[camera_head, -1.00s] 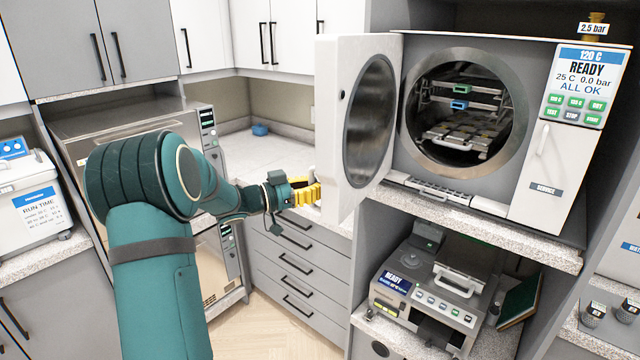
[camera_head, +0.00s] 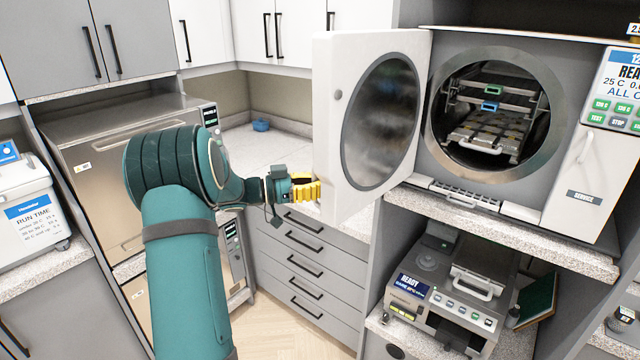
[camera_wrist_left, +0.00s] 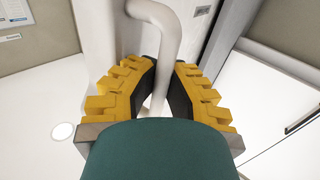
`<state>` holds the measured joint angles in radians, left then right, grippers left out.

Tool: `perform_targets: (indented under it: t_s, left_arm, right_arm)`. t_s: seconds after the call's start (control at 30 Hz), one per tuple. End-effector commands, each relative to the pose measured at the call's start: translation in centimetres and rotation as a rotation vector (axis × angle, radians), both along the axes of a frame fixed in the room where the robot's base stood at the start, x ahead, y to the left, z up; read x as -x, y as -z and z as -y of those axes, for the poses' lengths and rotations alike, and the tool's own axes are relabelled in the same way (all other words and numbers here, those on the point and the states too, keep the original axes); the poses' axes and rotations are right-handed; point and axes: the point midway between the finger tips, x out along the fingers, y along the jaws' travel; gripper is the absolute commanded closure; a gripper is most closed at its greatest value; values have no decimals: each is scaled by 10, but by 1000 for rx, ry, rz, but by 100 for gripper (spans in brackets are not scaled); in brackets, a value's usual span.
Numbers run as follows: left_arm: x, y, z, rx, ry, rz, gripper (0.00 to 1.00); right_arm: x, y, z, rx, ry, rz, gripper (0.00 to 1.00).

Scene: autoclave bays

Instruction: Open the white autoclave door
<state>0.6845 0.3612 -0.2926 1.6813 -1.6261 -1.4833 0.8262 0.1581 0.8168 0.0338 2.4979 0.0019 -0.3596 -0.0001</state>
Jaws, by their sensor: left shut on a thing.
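The white autoclave door (camera_head: 336,150) stands swung open to the left of its chamber (camera_head: 490,115), with its round metal inner face toward me. My left gripper (camera_head: 312,190) is at the door's outer side, near its lower left edge. In the left wrist view, the yellow fingers of my left gripper (camera_wrist_left: 160,88) are shut around the white curved door handle (camera_wrist_left: 160,40). In the head view the handle is hidden behind the door. Metal racks with trays (camera_head: 485,135) show inside the chamber. My right gripper is out of view.
A countertop with a small blue bowl (camera_head: 261,125) lies behind my left arm. Grey drawers (camera_head: 305,255) stand below the door. A second device (camera_head: 450,300) sits on the shelf under the autoclave. A steel oven-like unit (camera_head: 125,150) stands at left.

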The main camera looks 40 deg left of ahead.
Motion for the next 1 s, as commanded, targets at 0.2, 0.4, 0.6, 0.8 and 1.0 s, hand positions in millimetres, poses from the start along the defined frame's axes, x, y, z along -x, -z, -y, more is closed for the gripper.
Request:
perform_targets:
  t_s: [0.2,0.4,0.6,0.8,1.0]
  left_arm:
    - [4,2,-4,-1,6,-8,100]
    - [5,2,-4,-1,9,-7,100]
    - [5,2,-4,-1,9,-7,100]
    - [4,2,-4,-1,9,-5,63]
    - [3,1,-3,0,12,-2,61]
  right_arm:
    - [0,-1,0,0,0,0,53]
    - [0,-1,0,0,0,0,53]
    - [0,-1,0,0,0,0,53]
    - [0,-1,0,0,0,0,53]
    - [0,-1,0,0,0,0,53]
